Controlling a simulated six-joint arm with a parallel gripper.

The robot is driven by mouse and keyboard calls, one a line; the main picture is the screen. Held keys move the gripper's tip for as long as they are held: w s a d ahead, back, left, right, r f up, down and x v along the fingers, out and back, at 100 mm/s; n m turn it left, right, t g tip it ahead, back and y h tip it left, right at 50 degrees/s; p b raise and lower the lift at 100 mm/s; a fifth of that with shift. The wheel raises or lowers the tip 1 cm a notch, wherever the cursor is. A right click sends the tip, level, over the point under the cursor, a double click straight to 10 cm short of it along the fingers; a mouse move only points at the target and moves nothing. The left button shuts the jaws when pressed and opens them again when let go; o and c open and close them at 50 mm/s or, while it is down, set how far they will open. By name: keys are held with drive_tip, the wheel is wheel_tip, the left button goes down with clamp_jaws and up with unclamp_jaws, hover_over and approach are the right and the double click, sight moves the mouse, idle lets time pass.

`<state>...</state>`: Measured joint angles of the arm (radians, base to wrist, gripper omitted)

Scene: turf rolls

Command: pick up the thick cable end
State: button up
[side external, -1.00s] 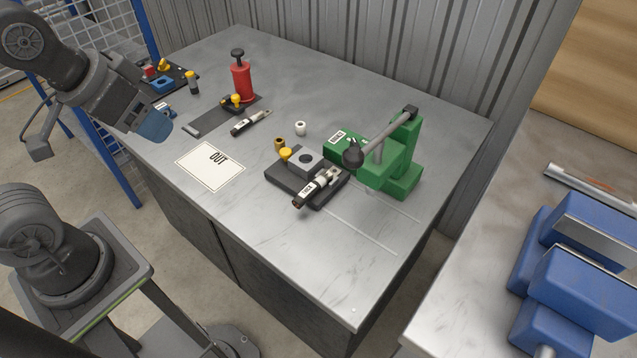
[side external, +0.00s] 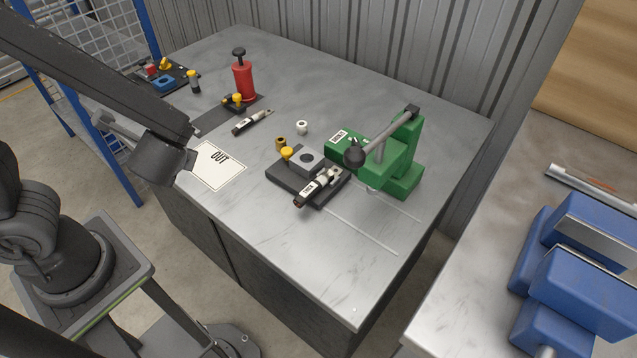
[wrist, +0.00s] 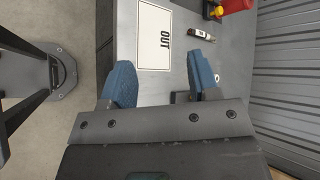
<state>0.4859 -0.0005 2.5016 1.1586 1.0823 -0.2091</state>
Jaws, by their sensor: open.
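A thick dark cable end (side external: 320,186) with a white label and a metal lug lies tilted on a black fixture block (side external: 278,178) near the table's middle. A slimmer dark cable end (side external: 252,122) with a label lies flat farther back; it also shows in the wrist view (wrist: 201,34). My gripper (wrist: 160,78) is open and empty, its two blue fingers apart above the table beside the OUT sheet. In the side external view my wrist hides the fingers. My gripper is well left of the thick cable end. In the wrist view the thick cable end cannot be made out.
The OUT sheet (side external: 215,165) lies at the table's left. A green press (side external: 385,160) with a lever stands close right of the fixture. A red pump bottle (side external: 243,80) and a white ring (side external: 302,127) stand farther back. The table's front right is clear.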

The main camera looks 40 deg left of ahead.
drive_tip(key=w+d+f+m+t, duration=0.3)
drive_tip(key=w+m+t, duration=0.15)
drive_tip(key=m, duration=0.25)
drive_tip(key=m+t+h, duration=0.4)
drive_tip(key=m+h, duration=0.7)
drive_tip(key=m, duration=0.3)
approach(296, 201)
drive_tip(key=x, duration=0.3)
drive_tip(key=shift+w+d+f, duration=0.15)
drive_tip(key=shift+w+f, duration=0.1)
drive_tip(key=x, duration=0.6)
drive_tip(key=shift+w, duration=0.3)
drive_tip(key=shift+c, duration=0.4)
clamp_jaws()
